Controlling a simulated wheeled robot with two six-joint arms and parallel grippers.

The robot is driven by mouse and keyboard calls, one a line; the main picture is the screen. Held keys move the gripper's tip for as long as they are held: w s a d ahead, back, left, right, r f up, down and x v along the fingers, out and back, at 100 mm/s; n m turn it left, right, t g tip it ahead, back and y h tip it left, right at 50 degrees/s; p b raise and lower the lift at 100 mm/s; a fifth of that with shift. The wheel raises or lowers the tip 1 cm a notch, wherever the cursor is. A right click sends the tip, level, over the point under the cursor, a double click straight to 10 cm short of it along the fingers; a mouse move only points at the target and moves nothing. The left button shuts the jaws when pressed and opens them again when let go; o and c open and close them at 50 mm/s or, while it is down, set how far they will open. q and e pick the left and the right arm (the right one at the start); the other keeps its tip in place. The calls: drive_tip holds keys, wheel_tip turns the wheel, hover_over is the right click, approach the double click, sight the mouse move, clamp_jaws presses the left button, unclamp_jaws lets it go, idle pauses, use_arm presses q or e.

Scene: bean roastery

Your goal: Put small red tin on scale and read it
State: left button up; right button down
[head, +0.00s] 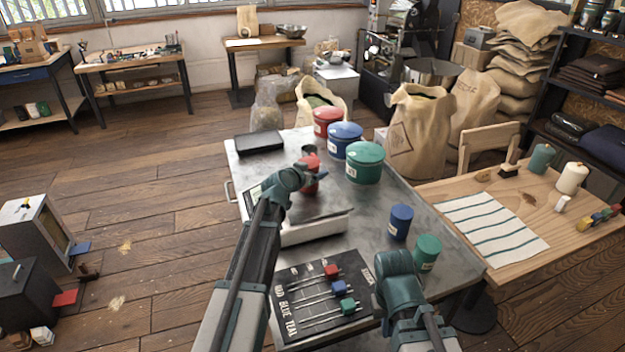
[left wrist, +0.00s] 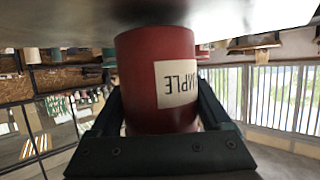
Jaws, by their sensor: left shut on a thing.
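My left gripper (head: 307,181) is shut on the small red tin (head: 310,163), which also shows in the left wrist view (left wrist: 140,80) with a white label partly reading "SAMPLE". The tin is over the scale (head: 318,229), whose plate is partly hidden by my left arm. In the wrist view the tin's far end meets a grey surface; I cannot tell whether it rests on it. The scale's readout is not legible. My right gripper (head: 393,275) is beside the small green tin (head: 428,252); its fingers are hidden.
A small blue tin (head: 400,221) stands near the green one. Large red (head: 327,122), blue (head: 345,139) and green (head: 364,163) tins stand at the back. A black board (head: 290,318) with coloured-handled rods lies in front. A dark flat box (head: 259,143) sits back left.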

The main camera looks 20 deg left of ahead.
use_arm(q)
drive_tip(key=shift+f, duration=0.25)
use_arm(e)
drive_tip(key=shift+f, duration=0.3)
use_arm(q)
drive_tip(key=shift+f, duration=0.2)
drive_tip(key=o, duration=1.4)
use_arm(e)
drive_tip(key=shift+f, duration=0.1)
use_arm(q)
drive_tip(key=shift+r, duration=0.15)
drive_tip(key=shift+s+r+p, duration=0.2)
drive_tip(key=shift+s+p, duration=0.05)
drive_tip(key=shift+p, duration=0.05)
drive_tip(key=p+v, duration=0.4)
drive_tip(key=v, duration=0.7)
drive_tip(key=shift+s+a+r, duration=0.1)
drive_tip(key=shift+s, duration=0.15)
use_arm(e)
wheel_tip(320, 180, up, 5)
drive_tip(key=shift+f, duration=0.1)
